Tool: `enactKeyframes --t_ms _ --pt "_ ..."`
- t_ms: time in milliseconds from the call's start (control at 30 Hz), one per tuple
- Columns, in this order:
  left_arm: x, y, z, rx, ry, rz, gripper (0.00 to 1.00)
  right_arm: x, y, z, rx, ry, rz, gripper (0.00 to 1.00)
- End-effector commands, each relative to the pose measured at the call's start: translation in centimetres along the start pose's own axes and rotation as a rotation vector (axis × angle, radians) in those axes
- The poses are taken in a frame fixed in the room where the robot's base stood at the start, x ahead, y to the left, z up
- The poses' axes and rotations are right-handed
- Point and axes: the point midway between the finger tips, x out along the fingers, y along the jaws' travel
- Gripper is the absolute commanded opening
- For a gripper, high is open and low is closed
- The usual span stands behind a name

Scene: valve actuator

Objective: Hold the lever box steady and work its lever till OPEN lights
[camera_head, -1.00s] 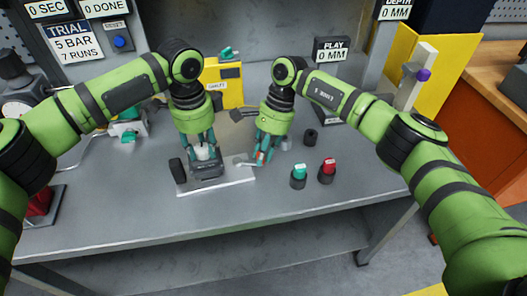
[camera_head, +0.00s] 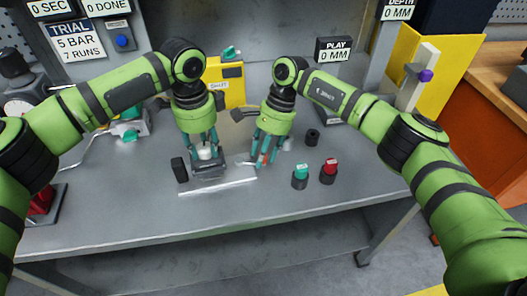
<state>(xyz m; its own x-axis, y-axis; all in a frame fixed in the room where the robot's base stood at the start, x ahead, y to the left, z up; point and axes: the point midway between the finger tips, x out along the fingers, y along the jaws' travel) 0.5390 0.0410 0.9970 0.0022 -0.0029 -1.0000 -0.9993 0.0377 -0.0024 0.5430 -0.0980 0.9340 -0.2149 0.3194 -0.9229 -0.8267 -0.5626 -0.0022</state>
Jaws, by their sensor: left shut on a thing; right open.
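The lever box (camera_head: 208,172) is a small dark box with a white part on top, on a pale plate (camera_head: 222,188) near the table's front edge. My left gripper (camera_head: 204,155) reaches down from above, shut on the box, its teal fingers on either side of the white part. A thin pale lever end (camera_head: 246,163) shows at the right of the box. Contact there cannot be told. A yellow box (camera_head: 227,80) behind carries a small white sign that seems to read SHUT.
A teal-topped knob (camera_head: 300,176) and a red-topped knob (camera_head: 329,171) stand right of my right gripper. A black cylinder (camera_head: 312,137) stands behind them. A dark upright block (camera_head: 179,169) stands just left of the lever box. The front right table is clear.

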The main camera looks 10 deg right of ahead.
Motion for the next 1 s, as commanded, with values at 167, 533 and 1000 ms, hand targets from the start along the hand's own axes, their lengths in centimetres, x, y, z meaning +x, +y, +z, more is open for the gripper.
enactKeyframes --t_ms 167,533,1000 --pt "0.1 0.0 0.0 -0.001 0.001 0.002 0.00 -1.4 0.0 -0.1 0.001 0.003 -0.002 0.44" --pt "0.1 0.0 0.1 -0.002 -0.003 0.002 0.00 -9.0 -0.1 0.1 0.000 0.002 -0.003 0.44" --pt "0.1 0.0 0.2 -0.003 -0.006 0.002 0.00 -12.0 0.0 0.2 -0.002 -0.001 0.000 0.44"
